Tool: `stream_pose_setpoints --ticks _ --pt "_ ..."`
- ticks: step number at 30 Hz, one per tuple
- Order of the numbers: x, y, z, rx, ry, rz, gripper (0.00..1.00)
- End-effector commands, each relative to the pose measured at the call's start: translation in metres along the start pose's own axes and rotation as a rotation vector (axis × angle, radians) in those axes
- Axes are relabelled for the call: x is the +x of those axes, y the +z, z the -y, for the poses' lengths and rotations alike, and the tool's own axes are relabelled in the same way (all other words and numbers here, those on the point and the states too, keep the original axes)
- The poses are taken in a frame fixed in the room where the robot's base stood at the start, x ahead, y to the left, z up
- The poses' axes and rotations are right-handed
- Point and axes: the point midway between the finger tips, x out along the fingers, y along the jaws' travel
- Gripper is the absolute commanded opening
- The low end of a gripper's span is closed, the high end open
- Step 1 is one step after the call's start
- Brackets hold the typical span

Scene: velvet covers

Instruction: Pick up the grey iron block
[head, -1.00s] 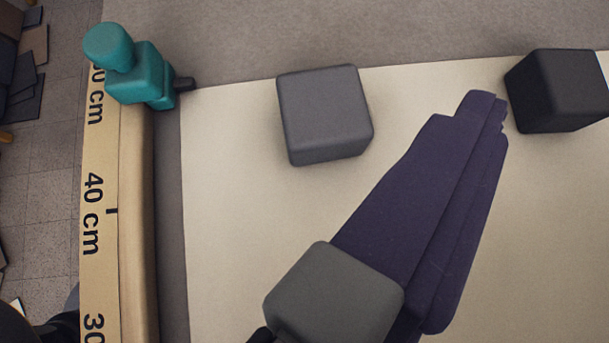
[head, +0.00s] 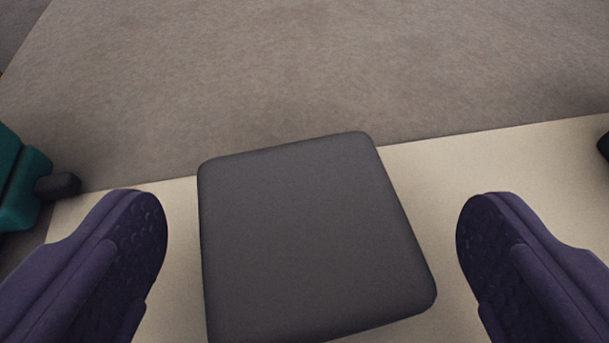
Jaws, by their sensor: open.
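The grey block (head: 312,240) stands on the cream mat near its far edge, its flat dark grey top facing the camera and its lower end cut off by the frame. My gripper (head: 312,235) is open, with one purple finger to the left of the block and the other to the right. A gap shows between each finger and the block's sides, and nothing is held. Whether the fingertips are level with the block or above it I cannot tell.
The cream mat (head: 535,155) runs under the block, with bare grey-brown surface (head: 330,70) beyond it. A teal object with a dark peg (head: 20,185) stands at the left edge. Part of a black block (head: 604,145) shows at the right edge.

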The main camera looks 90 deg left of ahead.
Motion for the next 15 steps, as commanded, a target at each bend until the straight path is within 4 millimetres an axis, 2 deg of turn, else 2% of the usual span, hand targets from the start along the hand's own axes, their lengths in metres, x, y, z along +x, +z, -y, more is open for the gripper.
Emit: stream_pose_setpoints --ticks 4,5,15 --pt "-0.0009 -0.0012 -0.0004 0.0 0.001 0.0 1.0" --pt "-0.001 -0.0012 -0.0004 0.0 0.001 0.0 0.95" --pt "-0.0012 -0.001 -0.0004 0.0 0.001 0.001 0.17"
